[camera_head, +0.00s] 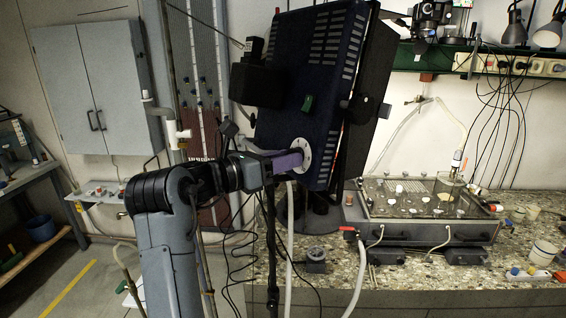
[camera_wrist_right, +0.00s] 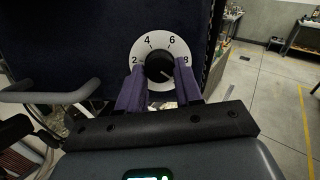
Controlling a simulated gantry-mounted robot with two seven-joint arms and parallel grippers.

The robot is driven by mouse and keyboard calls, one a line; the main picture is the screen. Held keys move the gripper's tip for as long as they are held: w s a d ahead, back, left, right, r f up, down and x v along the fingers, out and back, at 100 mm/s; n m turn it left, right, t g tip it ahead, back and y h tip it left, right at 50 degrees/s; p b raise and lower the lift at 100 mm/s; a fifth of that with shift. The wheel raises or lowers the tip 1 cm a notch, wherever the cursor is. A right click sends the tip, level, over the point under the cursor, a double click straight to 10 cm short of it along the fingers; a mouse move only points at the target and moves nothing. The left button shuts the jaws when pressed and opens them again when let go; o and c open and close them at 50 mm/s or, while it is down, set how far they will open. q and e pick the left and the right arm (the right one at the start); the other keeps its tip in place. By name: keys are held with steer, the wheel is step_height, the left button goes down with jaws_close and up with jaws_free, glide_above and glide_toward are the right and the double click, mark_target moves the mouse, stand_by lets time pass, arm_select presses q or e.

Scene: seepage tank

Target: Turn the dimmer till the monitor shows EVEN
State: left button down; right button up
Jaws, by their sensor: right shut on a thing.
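The dimmer is a black knob (camera_wrist_right: 158,67) on a round white dial plate (camera_wrist_right: 174,47) marked 2, 4, 6 and 8. It sits on the side of a dark blue vented housing (camera_head: 318,75); the plate also shows in the head view (camera_head: 304,148). A pale mark on the knob points to the lower right, below the 8. My right gripper (camera_head: 294,160) has its purple fingers on either side of the knob, shut on it, as the right wrist view (camera_wrist_right: 160,80) shows. I cannot make out a monitor reading in either view. My left gripper is not in view.
A shallow grey tank (camera_head: 470,232) with hoses and small fittings stands on the speckled bench at right. Lamps and a power strip (camera_head: 515,64) hang above it. Cables dangle below the housing. A grey cabinet (camera_head: 95,85) is on the left wall; the floor at left is mostly clear.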

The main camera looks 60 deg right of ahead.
steer(key=shift+s+r+n+t+p, duration=0.1)
steer(key=shift+n+t, duration=0.4)
steer(key=shift+n, duration=1.6)
steer(key=shift+s+r+n+t+p, duration=0.1)
steer(key=shift+n+t, duration=0.4)
steer(key=shift+n, duration=1.6)
steer(key=shift+s+r+n+t+p, duration=0.1)
steer(key=shift+n+t, duration=0.4)
steer(key=shift+n, duration=1.6)
steer(key=o, duration=1)
steer(key=shift+o, duration=0.2)
steer(key=shift+a, duration=0.1)
